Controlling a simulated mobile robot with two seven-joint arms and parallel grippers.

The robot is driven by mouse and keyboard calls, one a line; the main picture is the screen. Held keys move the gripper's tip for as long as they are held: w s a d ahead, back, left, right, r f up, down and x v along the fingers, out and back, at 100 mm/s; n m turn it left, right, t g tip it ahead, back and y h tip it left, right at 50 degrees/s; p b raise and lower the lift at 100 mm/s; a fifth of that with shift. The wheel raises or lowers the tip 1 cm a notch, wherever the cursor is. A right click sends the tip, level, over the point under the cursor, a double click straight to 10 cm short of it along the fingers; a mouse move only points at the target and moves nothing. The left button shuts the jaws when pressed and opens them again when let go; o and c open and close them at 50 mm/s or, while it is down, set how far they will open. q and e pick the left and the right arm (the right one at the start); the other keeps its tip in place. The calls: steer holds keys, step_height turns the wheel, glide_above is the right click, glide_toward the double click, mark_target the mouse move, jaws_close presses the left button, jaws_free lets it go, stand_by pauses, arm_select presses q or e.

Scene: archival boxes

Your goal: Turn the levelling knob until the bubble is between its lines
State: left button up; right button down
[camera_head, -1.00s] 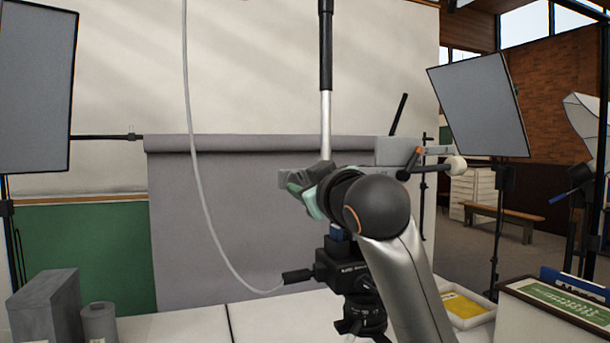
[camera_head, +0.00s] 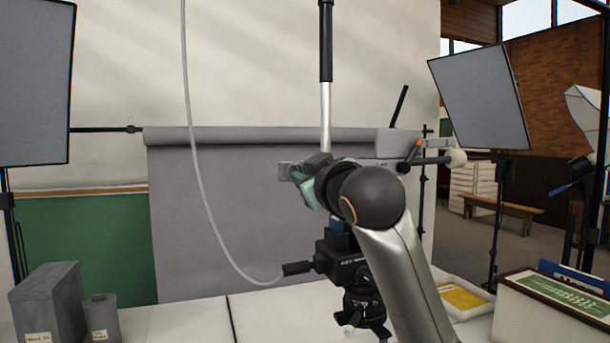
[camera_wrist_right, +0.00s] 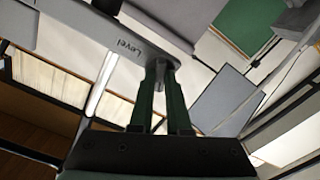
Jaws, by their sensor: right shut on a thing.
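My right gripper (camera_head: 302,177) is at the head of the tripod (camera_head: 350,265) in the head view, partly hidden by my own wrist. In the right wrist view its two green fingers (camera_wrist_right: 162,82) are shut on the levelling knob (camera_wrist_right: 161,73), a small grey knob under a grey plate (camera_wrist_right: 115,40) marked "Level". The plate's left end shows in the head view (camera_head: 285,169), just beyond the fingers. I cannot make out the bubble or its lines in either view. My left gripper is not in view.
A pale cable (camera_head: 205,200) hangs down to the tripod. A grey box (camera_head: 48,303) and canister (camera_head: 101,318) stand at left on the white table (camera_head: 180,325). A tray (camera_head: 465,298) and a box of cards (camera_head: 555,310) are at right. Softboxes flank the backdrop.

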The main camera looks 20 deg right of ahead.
steer(key=m, duration=0.4)
stand_by(0.3)
steer(key=c, duration=0.9)
jaws_free()
steer(key=shift+s+d+b, duration=0.2)
steer(key=shift+s+b, duration=1.6)
steer(key=shift+s, duration=4.5)
